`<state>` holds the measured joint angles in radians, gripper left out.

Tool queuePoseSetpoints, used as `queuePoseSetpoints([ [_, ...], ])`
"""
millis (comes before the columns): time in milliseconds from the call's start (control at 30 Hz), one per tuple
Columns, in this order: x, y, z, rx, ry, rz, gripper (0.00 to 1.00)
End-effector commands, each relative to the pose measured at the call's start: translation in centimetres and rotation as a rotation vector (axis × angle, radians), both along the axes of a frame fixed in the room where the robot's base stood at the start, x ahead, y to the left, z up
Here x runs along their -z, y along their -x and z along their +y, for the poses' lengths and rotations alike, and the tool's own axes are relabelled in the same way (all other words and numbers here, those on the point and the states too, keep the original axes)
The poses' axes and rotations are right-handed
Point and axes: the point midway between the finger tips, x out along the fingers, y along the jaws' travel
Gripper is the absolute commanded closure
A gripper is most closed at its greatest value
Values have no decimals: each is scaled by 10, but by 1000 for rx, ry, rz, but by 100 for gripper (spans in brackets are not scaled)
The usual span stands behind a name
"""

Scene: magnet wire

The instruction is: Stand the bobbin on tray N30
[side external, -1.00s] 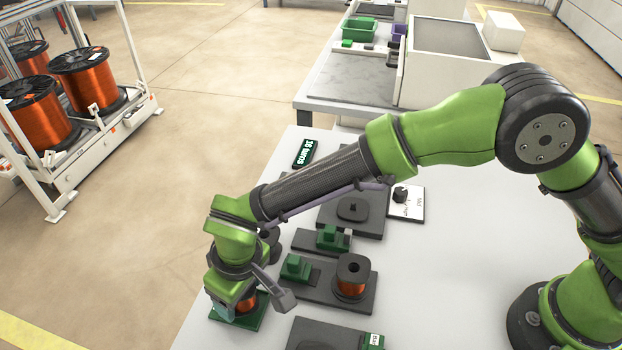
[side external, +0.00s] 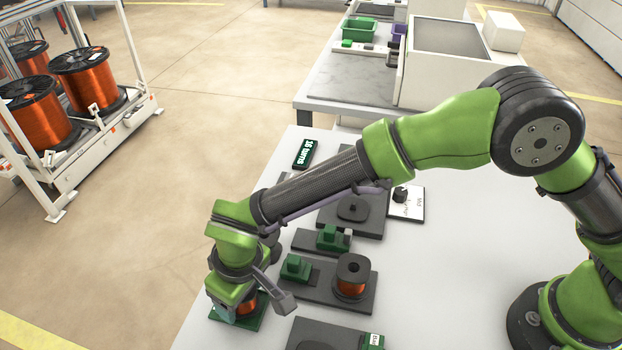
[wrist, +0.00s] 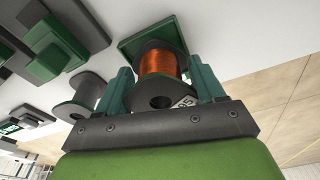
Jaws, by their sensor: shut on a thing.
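The bobbin (wrist: 162,63), copper wire between dark flanges, sits between the two green fingers of my gripper (wrist: 160,85) in the wrist view. My gripper is shut on it. In the side view the bobbin (side external: 247,304) shows partly below my gripper (side external: 234,304), over a green tray (side external: 254,322) at the table's left edge. The tray (wrist: 128,46) also shows behind the bobbin in the wrist view. A label reading 30 (wrist: 183,102) is partly visible beside the bobbin. Whether the bobbin's base touches the tray is hidden.
A second copper bobbin (side external: 351,276) stands on a dark base with a green block (side external: 295,267) to the right of my gripper. More dark fixtures (side external: 352,209) stand behind, near a "16 turns" display (side external: 303,154). The right part of the white table (side external: 440,270) is clear.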

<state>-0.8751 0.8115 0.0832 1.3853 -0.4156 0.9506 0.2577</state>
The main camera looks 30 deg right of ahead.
Motion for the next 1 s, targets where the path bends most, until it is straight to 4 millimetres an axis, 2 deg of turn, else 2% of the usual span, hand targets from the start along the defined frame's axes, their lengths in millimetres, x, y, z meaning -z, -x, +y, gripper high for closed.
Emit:
queuePoseSetpoints([
  [433, 9, 0, 0, -1, 0, -1, 69],
  [467, 8, 0, 0, 0, -1, -2, 27],
  [600, 8, 0, 0, 0, 0, -1, 6],
  [633, 8, 0, 0, 0, 0, -1, 2],
  [1000, 9, 0, 0, 0, 0, 0, 2],
])
